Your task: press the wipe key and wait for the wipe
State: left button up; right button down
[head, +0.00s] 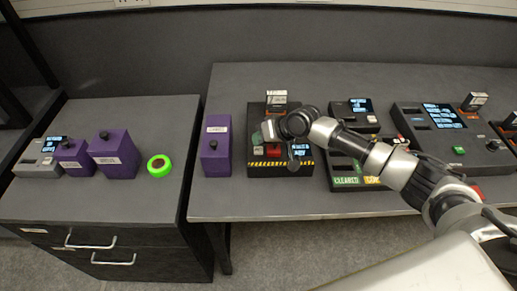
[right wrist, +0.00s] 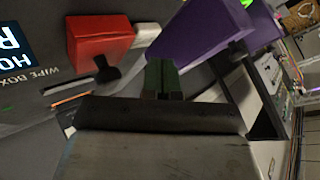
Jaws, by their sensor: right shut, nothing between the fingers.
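The wipe box (head: 285,169) is a dark unit with a yellow-black striped front edge, on the right-hand bench. It has a red key (head: 273,150) and a small lit screen (head: 300,149). In the right wrist view the red key (right wrist: 100,40) stands near the "WIPE BOX" lettering, beside part of the screen (right wrist: 13,45). My right gripper (head: 262,133) is shut and empty over the box's left part. In the right wrist view its dark green fingertips (right wrist: 162,78) are to the right of the red key, apart from it in the picture. My left gripper is not in view.
A purple box (head: 216,150) stands left of the wipe box. Other consoles (head: 440,125) are to the right, partly behind my right arm.

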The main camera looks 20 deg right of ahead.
aim_at(260, 148)
jog(key=shift+f, duration=0.1)
jog(key=shift+f, duration=0.3)
jog(key=shift+f+b, duration=0.4)
jog(key=shift+f, duration=0.15)
dwell(1.0)
jog(key=shift+r, duration=0.15)
jog(key=shift+r+p, duration=0.85)
jog(key=shift+p, duration=0.1)
notch_tip(260, 148, up, 5)
jog(key=p, duration=0.4)
jog(key=shift+p, duration=0.4)
